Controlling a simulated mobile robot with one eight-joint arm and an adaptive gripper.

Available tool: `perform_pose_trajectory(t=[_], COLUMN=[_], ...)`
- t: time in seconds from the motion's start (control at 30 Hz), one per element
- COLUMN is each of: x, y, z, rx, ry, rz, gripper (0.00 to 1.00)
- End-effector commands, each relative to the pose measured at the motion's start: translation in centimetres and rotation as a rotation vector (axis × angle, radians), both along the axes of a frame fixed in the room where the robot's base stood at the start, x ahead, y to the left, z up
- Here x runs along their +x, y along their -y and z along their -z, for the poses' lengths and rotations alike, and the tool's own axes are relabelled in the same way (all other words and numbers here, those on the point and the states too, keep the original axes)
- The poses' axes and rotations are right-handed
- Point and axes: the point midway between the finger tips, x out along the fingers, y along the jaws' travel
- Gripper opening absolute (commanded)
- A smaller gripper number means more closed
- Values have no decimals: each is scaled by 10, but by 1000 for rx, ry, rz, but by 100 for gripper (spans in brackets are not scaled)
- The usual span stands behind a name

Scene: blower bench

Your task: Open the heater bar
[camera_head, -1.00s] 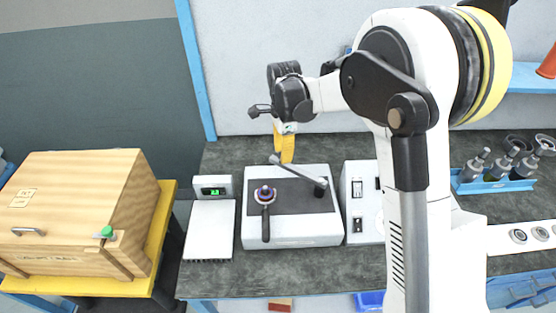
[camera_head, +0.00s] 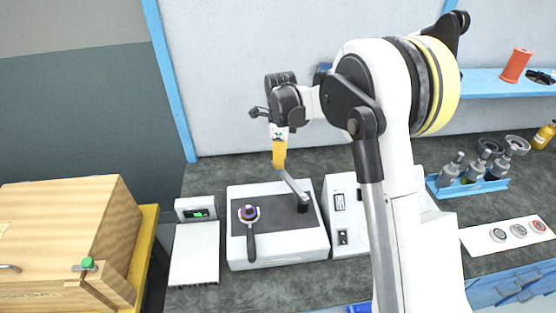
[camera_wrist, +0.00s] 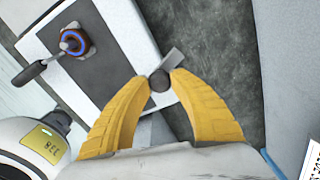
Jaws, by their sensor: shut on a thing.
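The heater bar (camera_head: 291,187) is a grey bar on the dark top of a white machine (camera_head: 275,255). It runs from a dark post (camera_head: 303,203) at the machine's right up toward the back left, its free end raised. My gripper (camera_head: 279,166) has its yellow fingers at that free end. In the wrist view my gripper (camera_wrist: 160,78) is shut on the dark round end of the heater bar (camera_wrist: 159,82). Part of the bar's length is hidden there. A black-handled tool with a blue and red round head (camera_head: 249,213) sits at the machine's left.
A scale (camera_head: 195,255) with a green display stands left of the machine. A white switch box (camera_head: 343,222) stands close on its right, partly behind my arm. A wooden box (camera_head: 60,235) is at far left. A blue bottle rack (camera_head: 465,188) is at right. Bench behind the machine is clear.

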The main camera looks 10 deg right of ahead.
Motion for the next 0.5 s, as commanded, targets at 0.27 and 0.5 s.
perform_pose_trajectory(t=[0.27, 0.5], x=[0, 0], y=[0, 0], z=[0, 0], rx=[1, 0], ry=[1, 0], rz=[1, 1], gripper=[0, 52])
